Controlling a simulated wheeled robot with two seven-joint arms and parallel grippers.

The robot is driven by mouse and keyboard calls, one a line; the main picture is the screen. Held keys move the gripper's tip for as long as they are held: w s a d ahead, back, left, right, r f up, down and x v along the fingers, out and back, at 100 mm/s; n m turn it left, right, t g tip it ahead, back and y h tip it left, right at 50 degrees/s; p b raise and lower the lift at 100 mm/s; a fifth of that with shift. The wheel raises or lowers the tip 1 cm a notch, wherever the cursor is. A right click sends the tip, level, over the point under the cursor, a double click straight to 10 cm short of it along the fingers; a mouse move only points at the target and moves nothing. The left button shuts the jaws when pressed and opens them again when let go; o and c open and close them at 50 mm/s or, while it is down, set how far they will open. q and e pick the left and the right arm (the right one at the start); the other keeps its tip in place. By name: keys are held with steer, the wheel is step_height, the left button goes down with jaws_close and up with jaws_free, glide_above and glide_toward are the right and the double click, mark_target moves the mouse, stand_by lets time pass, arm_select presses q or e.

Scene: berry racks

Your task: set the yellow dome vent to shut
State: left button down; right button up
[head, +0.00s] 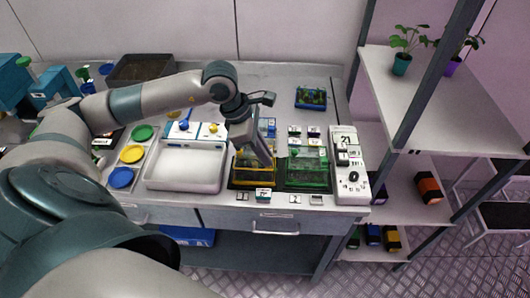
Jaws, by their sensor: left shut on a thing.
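The yellow dome (241,178) is a clear box with a yellow base rim, standing on the bench right of the white tray. My left gripper (264,160) reaches down over it from the upper left, its fingers at the top of the dome. The left gripper is shut on a small part there, which looks like the dome's vent. The fingers hide the vent, so I cannot tell its setting. My right gripper is not in view.
A green dome (307,172) stands close to the right of the yellow one, with a white control panel (347,181) beyond it. A white tray (184,174) lies to the left. Yellow, green and blue discs (121,177) sit further left. A plant shelf (432,92) stands at the right.

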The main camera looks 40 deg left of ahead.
arm_select(q)
steer(key=shift+w+f, duration=0.1)
steer(key=shift+w, duration=0.05)
steer(key=c, duration=1.8)
jaws_free()
steer(key=shift+w+a, duration=0.1)
steer(key=shift+a, duration=0.05)
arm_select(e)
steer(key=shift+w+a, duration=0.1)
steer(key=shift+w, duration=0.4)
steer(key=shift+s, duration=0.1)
arm_select(q)
steer(key=shift+a+r+b, duration=0.15)
steer(key=shift+r+b, duration=0.15)
steer(key=shift+r, duration=0.2)
steer(key=b+v, duration=0.4)
steer(key=v, duration=1.2)
steer(key=shift+s+r, duration=0.25)
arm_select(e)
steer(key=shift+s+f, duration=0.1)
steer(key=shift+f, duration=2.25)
